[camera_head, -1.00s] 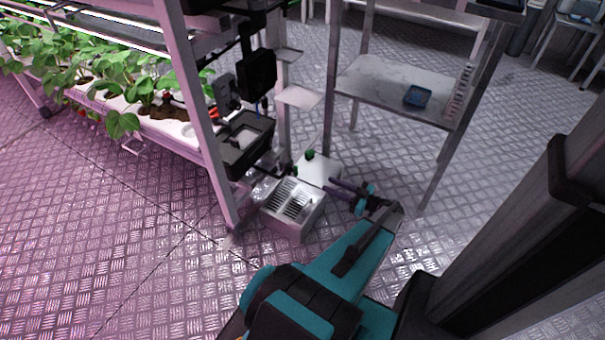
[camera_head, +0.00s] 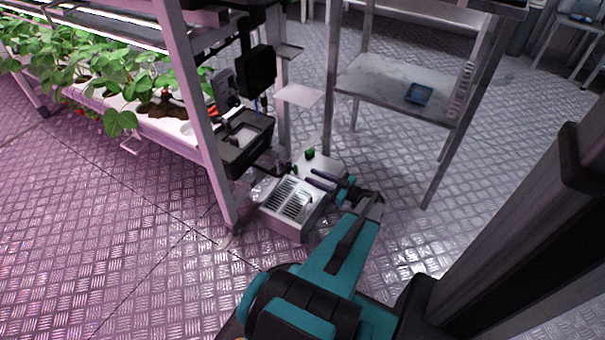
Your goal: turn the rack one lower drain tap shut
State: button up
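My gripper (camera_head: 312,179) reaches in from the lower right, low by the end of the rack (camera_head: 190,105). Its two dark fingers point left, with a narrow gap between them and nothing seen in it. The fingertips are just above or beside a grey box with a slotted top (camera_head: 283,213). A small green knob (camera_head: 310,154) stands on a pale box behind the fingers. Dark pipe fittings (camera_head: 272,163) run low beside the rack's black tank (camera_head: 245,152). I cannot make out the drain tap or its handle clearly; whether the fingers touch anything is unclear.
A metal shelf stand (camera_head: 375,82) with a blue tray (camera_head: 418,93) stands behind my gripper. The rack's post (camera_head: 205,130) is on the left. Strawberry plants (camera_head: 120,85) fill the rack's trough. The patterned floor at the front left is clear.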

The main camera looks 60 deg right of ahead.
aim_at(296, 170)
jog(key=w+b, duration=0.1)
jog(key=w, duration=0.5)
jog(key=shift+c, duration=0.2)
grip_shut()
